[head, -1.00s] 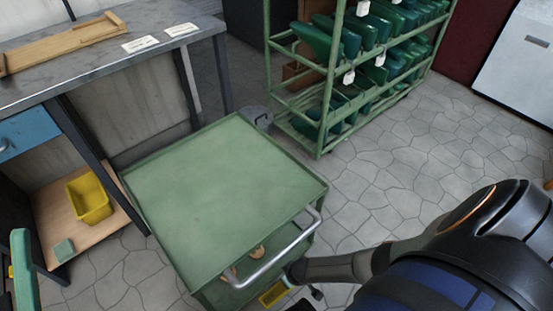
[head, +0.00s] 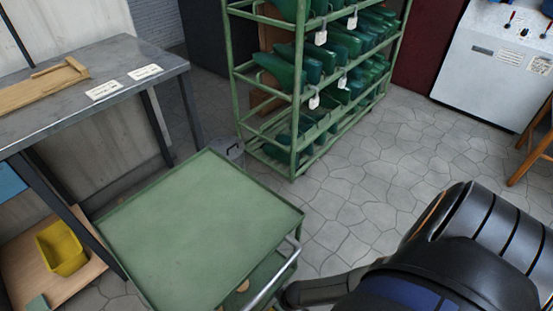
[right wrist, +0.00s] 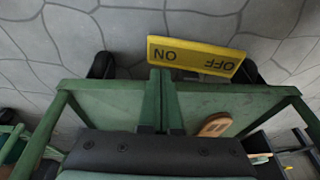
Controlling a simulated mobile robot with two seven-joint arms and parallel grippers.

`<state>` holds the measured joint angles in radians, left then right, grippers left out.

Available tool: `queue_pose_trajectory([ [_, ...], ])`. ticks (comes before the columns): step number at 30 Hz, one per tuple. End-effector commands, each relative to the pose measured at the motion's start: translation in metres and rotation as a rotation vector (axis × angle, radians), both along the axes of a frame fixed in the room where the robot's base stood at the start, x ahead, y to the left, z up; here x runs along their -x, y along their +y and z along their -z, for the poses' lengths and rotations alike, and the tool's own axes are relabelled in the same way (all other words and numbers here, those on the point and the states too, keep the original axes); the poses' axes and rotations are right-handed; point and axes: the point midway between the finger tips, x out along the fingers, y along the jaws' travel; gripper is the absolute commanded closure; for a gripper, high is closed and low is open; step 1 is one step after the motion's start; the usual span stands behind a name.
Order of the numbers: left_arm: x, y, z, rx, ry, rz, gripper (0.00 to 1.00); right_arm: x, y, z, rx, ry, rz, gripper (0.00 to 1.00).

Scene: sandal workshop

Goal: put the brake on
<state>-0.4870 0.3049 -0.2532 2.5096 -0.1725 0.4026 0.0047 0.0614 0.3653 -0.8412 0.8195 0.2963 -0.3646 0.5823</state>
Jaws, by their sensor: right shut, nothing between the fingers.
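The green cart (head: 200,225) stands in the lower middle of the head view, with its metal handle (head: 273,280) on the near side. In the right wrist view a yellow brake pedal (right wrist: 195,57) is marked ON at its left end and OFF at its right, the letters upside down. My right gripper (right wrist: 160,73) is shut and empty. Its fingertips are at the ON end of the pedal in the picture; I cannot tell if they touch it. The pedal and this gripper are out of the head view. My left gripper is not in view.
Dark casters (right wrist: 101,65) flank the pedal. A green rack (head: 291,160) of shoe lasts stands behind the cart. A workbench (head: 120,65) and a yellow bin (head: 62,250) are at left, a white machine (head: 490,70) at back right. The stone floor (head: 350,205) between is clear.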

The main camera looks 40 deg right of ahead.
Motion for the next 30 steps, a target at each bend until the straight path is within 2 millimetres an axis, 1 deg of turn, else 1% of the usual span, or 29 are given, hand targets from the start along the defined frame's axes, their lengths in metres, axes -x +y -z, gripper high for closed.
queue_pose_trajectory([
  [1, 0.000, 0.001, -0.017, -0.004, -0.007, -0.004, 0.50, 0.004, -0.001, -0.017, 0.000, 0.001, 0.000, 1.00],
  [3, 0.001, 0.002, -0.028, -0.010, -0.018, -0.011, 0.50, 0.007, -0.002, -0.029, 0.001, 0.001, 0.000, 1.00],
  [9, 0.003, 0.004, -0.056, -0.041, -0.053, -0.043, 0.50, 0.016, -0.004, -0.061, 0.000, -0.001, -0.001, 1.00],
  [12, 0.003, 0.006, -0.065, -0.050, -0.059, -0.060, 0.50, 0.020, -0.005, -0.073, 0.001, 0.000, -0.001, 1.00],
  [15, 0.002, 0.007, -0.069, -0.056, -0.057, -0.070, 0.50, 0.022, -0.006, -0.081, 0.001, -0.002, -0.001, 1.00],
  [18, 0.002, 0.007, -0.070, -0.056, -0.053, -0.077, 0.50, 0.024, -0.006, -0.084, 0.001, -0.001, -0.001, 1.00],
  [30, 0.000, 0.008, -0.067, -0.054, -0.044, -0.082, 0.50, 0.024, -0.006, -0.085, 0.001, -0.002, -0.001, 1.00],
])
